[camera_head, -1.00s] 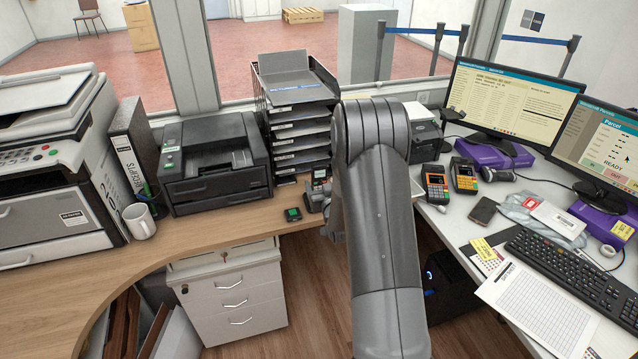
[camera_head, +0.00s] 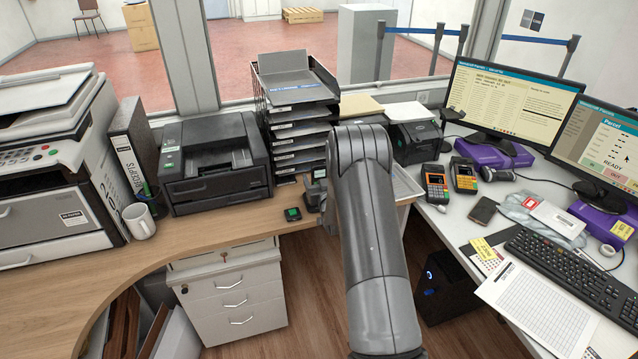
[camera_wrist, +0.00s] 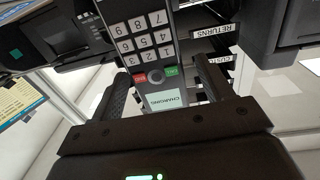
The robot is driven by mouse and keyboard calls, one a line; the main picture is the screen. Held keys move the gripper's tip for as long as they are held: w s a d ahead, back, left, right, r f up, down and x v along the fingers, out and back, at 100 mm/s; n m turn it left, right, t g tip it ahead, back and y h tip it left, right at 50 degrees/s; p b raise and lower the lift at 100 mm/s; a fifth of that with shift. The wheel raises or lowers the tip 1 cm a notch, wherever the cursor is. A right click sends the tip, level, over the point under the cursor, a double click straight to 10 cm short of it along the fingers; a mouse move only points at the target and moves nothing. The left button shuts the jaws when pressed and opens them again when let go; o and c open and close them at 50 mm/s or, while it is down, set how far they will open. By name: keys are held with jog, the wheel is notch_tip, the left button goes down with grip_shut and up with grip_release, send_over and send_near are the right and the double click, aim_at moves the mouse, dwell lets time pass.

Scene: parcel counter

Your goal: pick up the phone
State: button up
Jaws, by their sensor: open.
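A cordless phone (camera_wrist: 150,45) with a grey keypad and a small screen reading "CHARGING" fills the upper middle of the wrist view. My gripper (camera_wrist: 163,68) is open, with one finger on each side of the phone; I cannot tell whether either touches it. In the head view the phone (camera_head: 319,178) stands in its dark charging base (camera_head: 314,200) on the wooden counter, partly hidden by my arm. My gripper is hidden behind my arm there. A dark flat smartphone (camera_head: 483,210) lies on the white desk at right.
A black tray stack (camera_head: 298,120) stands behind the phone, and a printer (camera_head: 212,165) stands to its left. Card terminals (camera_head: 436,183) stand at right. The counter's front left is clear.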

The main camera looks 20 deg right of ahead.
jog(key=shift+w+d, duration=0.1)
jog(key=shift+w, duration=1.25)
jog(key=shift+c, duration=0.2)
jog(key=c, duration=1.1)
jog(key=shift+r, duration=0.15)
